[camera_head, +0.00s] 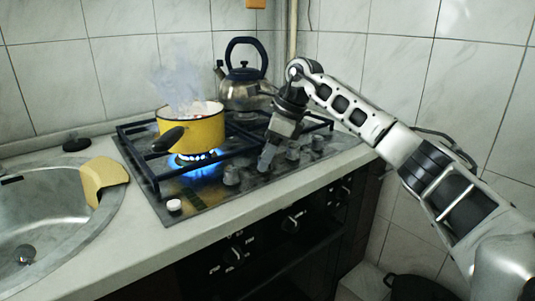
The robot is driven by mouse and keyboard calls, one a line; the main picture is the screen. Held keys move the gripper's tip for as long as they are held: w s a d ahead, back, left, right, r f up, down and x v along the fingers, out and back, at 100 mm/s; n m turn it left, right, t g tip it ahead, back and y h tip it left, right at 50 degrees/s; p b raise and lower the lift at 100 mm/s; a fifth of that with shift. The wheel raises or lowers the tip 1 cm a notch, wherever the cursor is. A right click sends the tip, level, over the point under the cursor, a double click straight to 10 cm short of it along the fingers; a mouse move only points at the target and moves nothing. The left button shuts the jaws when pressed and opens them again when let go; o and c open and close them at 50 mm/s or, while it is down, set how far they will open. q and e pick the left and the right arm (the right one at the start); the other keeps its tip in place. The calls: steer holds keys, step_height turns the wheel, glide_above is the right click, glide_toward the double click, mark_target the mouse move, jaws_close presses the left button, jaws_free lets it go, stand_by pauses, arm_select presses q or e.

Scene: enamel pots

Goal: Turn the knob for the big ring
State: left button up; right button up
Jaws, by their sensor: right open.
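A gas hob (205,196) with black grates is set in the counter, with several knobs along its right side. A grey knob (231,175) stands near the front left of the row, and another knob (293,150) stands further back. My right gripper (268,158) points down over the knob row between these two, its fingers close to the hob top. The gripper hides what is directly behind it, and I cannot tell if it touches a knob. The front left ring burns with a blue flame (196,158). My left gripper is not in view.
A steaming yellow pot (205,133) sits over the flame, its black handle (169,139) towards the front left. A kettle (243,88) stands at the back. A sink (45,235) with a yellow cloth (103,176) on its rim is at left. Oven knobs (292,222) line the front below.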

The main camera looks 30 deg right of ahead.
steer(key=c, duration=1)
